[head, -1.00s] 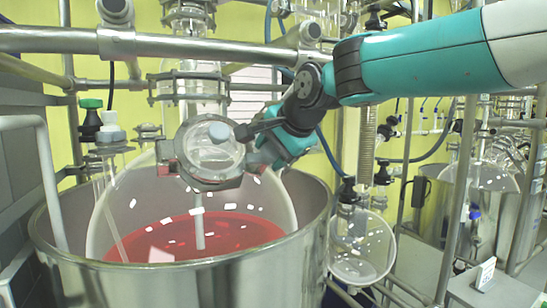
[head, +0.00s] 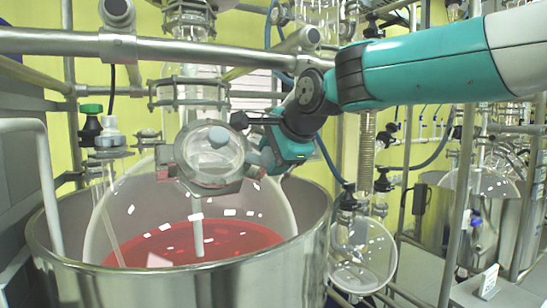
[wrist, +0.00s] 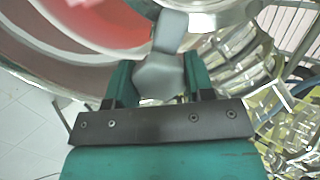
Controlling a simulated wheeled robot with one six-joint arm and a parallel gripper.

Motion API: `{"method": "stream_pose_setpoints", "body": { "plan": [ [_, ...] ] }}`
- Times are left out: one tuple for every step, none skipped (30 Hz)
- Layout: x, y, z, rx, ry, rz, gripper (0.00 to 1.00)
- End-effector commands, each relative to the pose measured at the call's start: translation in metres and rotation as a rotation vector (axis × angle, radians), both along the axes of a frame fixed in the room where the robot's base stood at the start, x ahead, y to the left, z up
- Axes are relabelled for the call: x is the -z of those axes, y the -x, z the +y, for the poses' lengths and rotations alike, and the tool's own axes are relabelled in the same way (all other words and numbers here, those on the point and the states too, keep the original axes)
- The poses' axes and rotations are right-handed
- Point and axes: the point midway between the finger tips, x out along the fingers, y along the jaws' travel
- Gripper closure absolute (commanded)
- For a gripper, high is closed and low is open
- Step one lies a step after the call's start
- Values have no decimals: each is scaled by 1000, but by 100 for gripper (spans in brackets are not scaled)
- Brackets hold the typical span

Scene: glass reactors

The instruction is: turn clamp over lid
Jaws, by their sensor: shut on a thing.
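The round glass lid (head: 217,158) with a metal clamp ring (head: 182,160) around its rim sits on the front of the glass reactor vessel. My gripper (head: 259,157) is at the right edge of the clamp ring. In the wrist view my gripper's two green fingers (wrist: 159,82) are shut on the grey clamp handle (wrist: 168,38), with its faceted end between them. The handle runs up toward the lid's rim, which is only partly in that view. The fingertips are small in the head view.
The glass vessel holds red liquid (head: 190,242) and stands in a large steel pot (head: 200,285). A metal pipe (head: 230,52) crosses above the lid. A round glass flask (head: 362,262) hangs right of the pot. Hoses and posts stand behind.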

Motion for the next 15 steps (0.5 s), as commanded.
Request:
{"method": "stream_pose_setpoints", "body": {
  "plan": [
    [0, 0, 0, -1, 1, 1, 75],
    [0, 0, 0, -1, 0, 0, 75],
    [0, 0, 0, -1, 0, 0, 75],
    [0, 0, 0, -1, 0, 0, 75],
    [0, 0, 0, -1, 0, 0, 47],
    [0, 0, 0, -1, 0, 0, 38],
    [0, 0, 0, -2, 1, 0, 31],
    [0, 0, 0, -2, 1, 0, 26],
    [0, 0, 0, -2, 1, 0, 26],
    [0, 0, 0, -2, 1, 0, 26],
    [0, 0, 0, -1, 1, -1, 26],
    [0, 0, 0, -1, 1, -1, 26],
    [0, 0, 0, -1, 1, -1, 26],
    [0, 0, 0, -1, 1, -1, 26],
    [0, 0, 0, -1, 1, -1, 26]
  ]
}}
